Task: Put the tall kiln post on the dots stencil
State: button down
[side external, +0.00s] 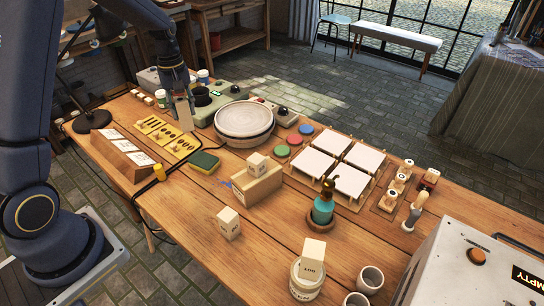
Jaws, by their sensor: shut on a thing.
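My gripper (181,97) points down at the back left of the table, shut on an upright grey-tan block (184,113), which appears to be the tall kiln post. Its lower end is beside the right end of the yellow stencils; I cannot tell whether it touches anything. Several yellow stencil sheets (165,133) with dark cut-outs lie in a row left of and below my gripper. The cut-outs are too small to tell surely which sheet is the dots stencil.
A green device (233,96) and a round banding wheel (244,120) stand right of my gripper. A green-yellow sponge (203,162) and a wooden block with white labels (122,156) lie in front. Cream blocks (228,223) stand nearer; white tiles (349,180) lie right.

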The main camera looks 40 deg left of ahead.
jog(key=s+a+f+n, duration=0.1)
jog(key=s+a+n, duration=0.25)
jog(key=a, duration=0.55)
jog(key=s+a+n, duration=0.2)
jog(key=s+a, duration=0.3)
jog(key=a, duration=0.3)
jog(key=shift+m, duration=0.25)
jog(key=shift+w+a+f, duration=1.5)
jog(key=shift+w+f, duration=0.2)
jog(key=shift+f, duration=0.45)
jog(key=shift+w+a+f, duration=1.5)
jog(key=shift+w+f, duration=0.15)
jog(key=shift+f, duration=0.55)
jog(key=shift+w+a+f, duration=1.5)
jog(key=shift+w+f, duration=0.2)
jog(key=shift+f, duration=0.45)
jog(key=shift+f, duration=0.2)
jog(key=c, duration=0.7)
grip_release()
jog(key=shift+r, duration=0.1)
